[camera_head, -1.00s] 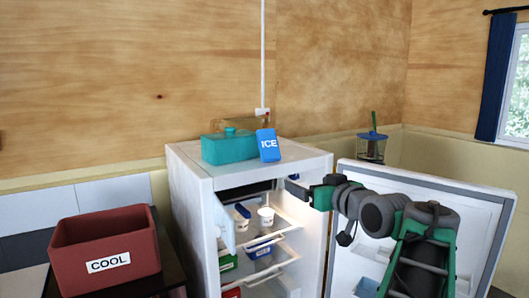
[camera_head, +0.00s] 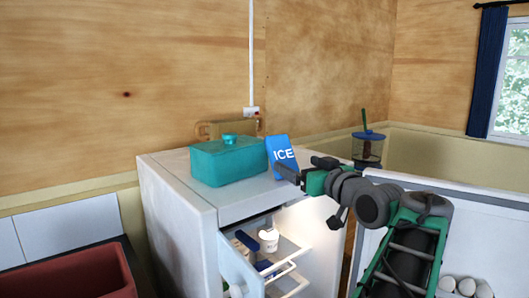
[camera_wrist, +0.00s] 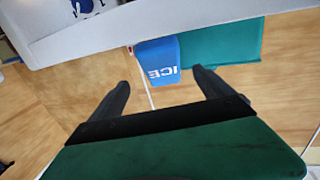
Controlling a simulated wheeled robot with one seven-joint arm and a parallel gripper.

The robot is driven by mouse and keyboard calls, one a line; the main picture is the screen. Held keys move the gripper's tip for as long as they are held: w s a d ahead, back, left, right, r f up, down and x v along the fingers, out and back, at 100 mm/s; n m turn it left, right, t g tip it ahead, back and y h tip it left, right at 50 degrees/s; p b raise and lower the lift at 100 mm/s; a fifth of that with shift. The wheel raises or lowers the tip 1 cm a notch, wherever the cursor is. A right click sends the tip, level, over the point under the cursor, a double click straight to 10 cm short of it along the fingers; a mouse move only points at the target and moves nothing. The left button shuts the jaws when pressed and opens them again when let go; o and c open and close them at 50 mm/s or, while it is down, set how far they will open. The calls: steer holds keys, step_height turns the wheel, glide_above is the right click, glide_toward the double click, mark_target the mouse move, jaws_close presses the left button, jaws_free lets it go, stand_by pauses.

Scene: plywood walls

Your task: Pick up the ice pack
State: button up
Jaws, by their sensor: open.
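The blue ice pack (camera_head: 282,154), marked ICE in white, stands on top of the white fridge (camera_head: 177,193), beside the right end of a teal lidded box (camera_head: 229,162). In the wrist view the ice pack (camera_wrist: 158,62) appears upside down, ahead of and between my two fingers, with the teal box (camera_wrist: 222,46) beside it.
The fridge door stands open at the right, with my arm in front of it. White cups (camera_head: 268,240) and other items are inside the fridge. A red bin (camera_head: 75,279) is at the lower left. A blue-lidded jar (camera_head: 368,146) stands behind the fridge.

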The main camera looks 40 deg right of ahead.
mark_target(284, 156)
steer(key=w, duration=0.2)
steer(key=w+p, duration=0.1)
steer(key=w, duration=0.2)
steer(key=w+d+p, duration=0.1)
steer(key=w, duration=0.2)
steer(key=shift+w+d+r, duration=0.1)
steer(key=shift+w+r, duration=0.1)
steer(key=c, duration=1.9)
